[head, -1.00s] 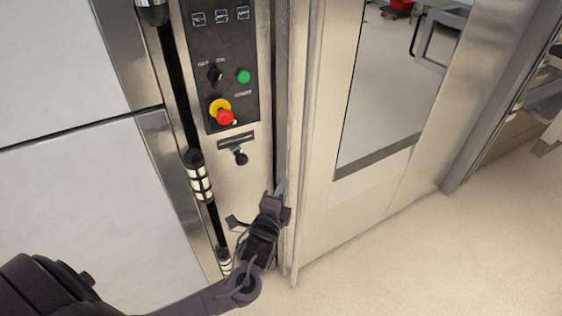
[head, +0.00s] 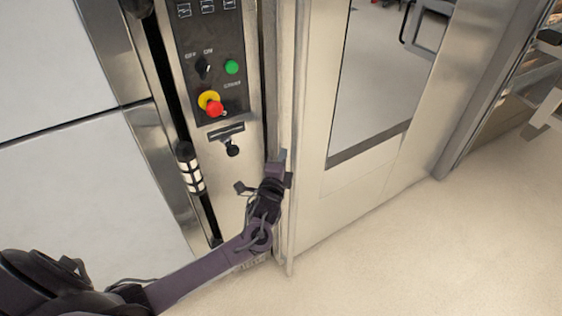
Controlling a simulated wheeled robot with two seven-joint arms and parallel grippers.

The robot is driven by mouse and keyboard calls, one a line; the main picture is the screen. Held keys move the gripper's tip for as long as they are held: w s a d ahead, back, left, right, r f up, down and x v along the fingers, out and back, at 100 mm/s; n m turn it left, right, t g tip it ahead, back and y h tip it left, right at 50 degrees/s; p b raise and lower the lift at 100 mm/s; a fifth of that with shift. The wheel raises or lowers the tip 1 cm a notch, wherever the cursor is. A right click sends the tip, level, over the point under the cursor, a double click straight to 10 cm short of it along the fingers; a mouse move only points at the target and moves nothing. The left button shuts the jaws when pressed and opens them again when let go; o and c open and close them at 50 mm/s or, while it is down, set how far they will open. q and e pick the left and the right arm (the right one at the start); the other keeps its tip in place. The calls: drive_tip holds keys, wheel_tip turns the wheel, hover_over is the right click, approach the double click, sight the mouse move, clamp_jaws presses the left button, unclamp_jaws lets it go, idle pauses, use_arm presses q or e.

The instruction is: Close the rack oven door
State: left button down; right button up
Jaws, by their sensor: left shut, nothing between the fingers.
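The rack oven door (head: 370,175) is a pale metal panel with a tall window (head: 385,85), filling the middle right of the head view. Its left edge stands beside the oven's control panel (head: 212,60); I cannot tell whether the door is fully shut. My left gripper (head: 279,158) is shut and empty, at the door's left edge. I cannot tell whether its fingertips touch the door. My right gripper is not in view.
The control panel has a green button (head: 232,67) and a red knob on yellow (head: 211,104). White wall panels (head: 60,180) are at the left. Pale floor (head: 430,245) is clear at the lower right. A metal rack (head: 535,95) stands at the far right.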

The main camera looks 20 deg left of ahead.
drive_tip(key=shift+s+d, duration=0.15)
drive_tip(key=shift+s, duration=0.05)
